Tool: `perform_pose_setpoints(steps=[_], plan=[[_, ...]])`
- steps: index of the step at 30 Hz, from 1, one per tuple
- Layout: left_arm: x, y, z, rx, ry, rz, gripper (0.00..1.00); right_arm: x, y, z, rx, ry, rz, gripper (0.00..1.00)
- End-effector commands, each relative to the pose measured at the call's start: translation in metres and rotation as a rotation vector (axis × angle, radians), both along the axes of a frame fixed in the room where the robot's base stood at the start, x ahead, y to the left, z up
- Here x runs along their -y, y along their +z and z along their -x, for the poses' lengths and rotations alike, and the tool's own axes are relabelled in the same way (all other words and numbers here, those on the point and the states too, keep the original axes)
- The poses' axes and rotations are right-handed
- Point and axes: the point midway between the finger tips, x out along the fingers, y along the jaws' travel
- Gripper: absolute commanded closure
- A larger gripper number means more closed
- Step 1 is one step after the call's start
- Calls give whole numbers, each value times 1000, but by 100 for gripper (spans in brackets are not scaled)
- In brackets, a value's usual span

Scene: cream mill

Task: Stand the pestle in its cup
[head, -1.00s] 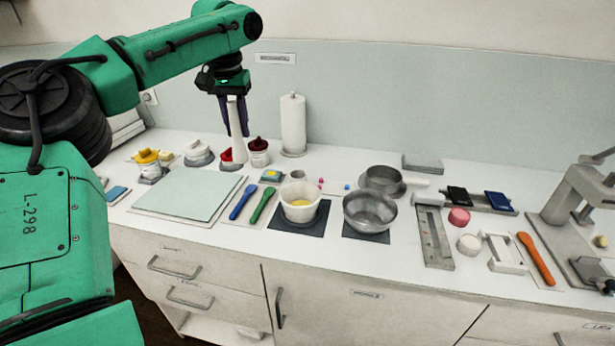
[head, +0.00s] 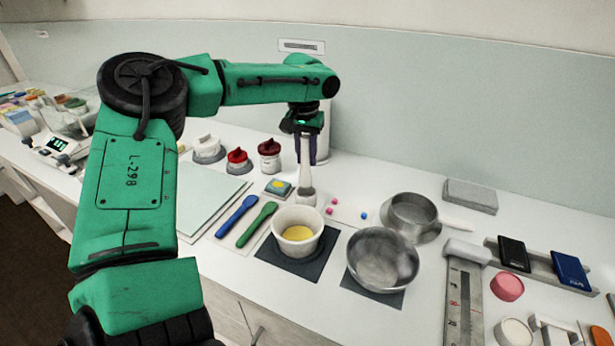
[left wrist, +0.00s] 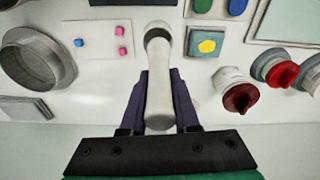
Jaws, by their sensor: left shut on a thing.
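The pestle (head: 304,172) is pale, long and upright, its upper part between the fingers of my left gripper (head: 307,158). My left gripper is shut on it. The small grey-white cup (head: 306,198) is directly under the pestle's lower end, behind the white bowl. In the left wrist view the pestle (left wrist: 160,95) runs from between the fingers to the round cup mouth (left wrist: 158,24). The pestle's end overlaps the cup opening; I cannot tell whether it is inside or just above. My right gripper is not in view.
The white bowl (head: 284,218) with yellow contents stands on a dark mat in front. A metal bowl (head: 382,262) and a pan (head: 410,212) are to the right. A yellow-and-blue block (head: 279,187) and red-lidded jars (head: 269,155) are to the left. Small pink and blue cubes lie nearby.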

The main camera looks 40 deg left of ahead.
Motion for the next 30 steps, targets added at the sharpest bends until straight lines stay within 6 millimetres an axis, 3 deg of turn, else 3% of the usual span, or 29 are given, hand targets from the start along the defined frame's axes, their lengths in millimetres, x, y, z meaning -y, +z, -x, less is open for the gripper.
perform_pose_setpoints(steps=[6,10,16,17,18,19,30], plan=[[0,-37,1,-1,-1,-1,100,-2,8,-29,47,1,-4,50],[0,-59,0,0,-1,-1,100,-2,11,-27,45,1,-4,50],[0,-62,0,3,-1,-1,100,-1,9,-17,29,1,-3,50],[0,-63,0,2,0,-1,63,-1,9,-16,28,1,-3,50],[0,-63,0,2,0,-1,48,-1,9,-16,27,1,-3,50],[0,-63,0,2,0,-1,41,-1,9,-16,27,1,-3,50],[0,-57,-1,5,0,-1,41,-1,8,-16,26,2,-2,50]])
